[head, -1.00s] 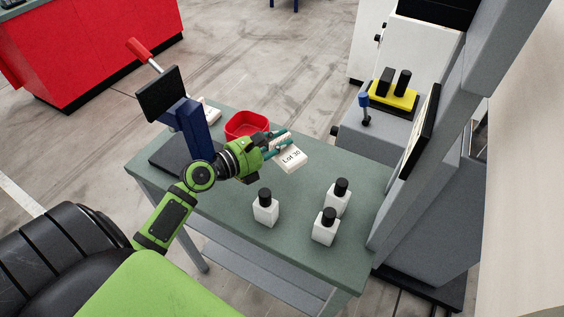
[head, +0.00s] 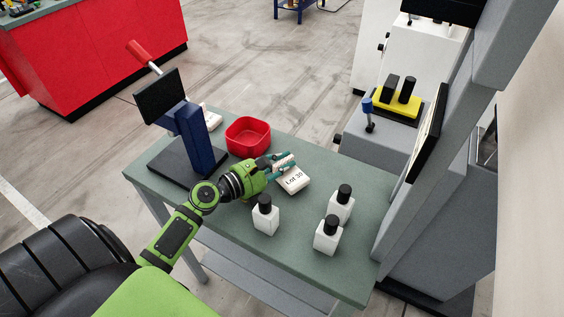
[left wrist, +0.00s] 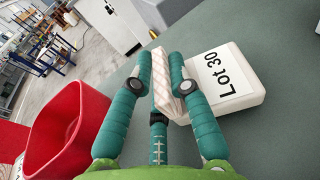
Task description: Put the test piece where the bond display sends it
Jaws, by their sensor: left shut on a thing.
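My left gripper (head: 282,164) is shut on that upright part, above or at the green table. In the left wrist view the fingers (left wrist: 160,85) press on both sides of the upright part, and the labelled block (left wrist: 228,78) lies to their right. Whether its underside touches the table, I cannot tell. A black panel (head: 158,95) stands on a blue post; no reading shows on it. A cream, black-framed panel (head: 426,132) on the right column is steeply angled and unreadable. My right gripper is not in view.
A red open bin (head: 262,128) stands behind the gripper. Three white bottles with black caps (head: 265,217) (head: 340,207) (head: 328,238) stand at the table's front. A small white item (head: 211,118) is partly hidden behind the post. A yellow fixture (head: 398,106) sits on the grey machine.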

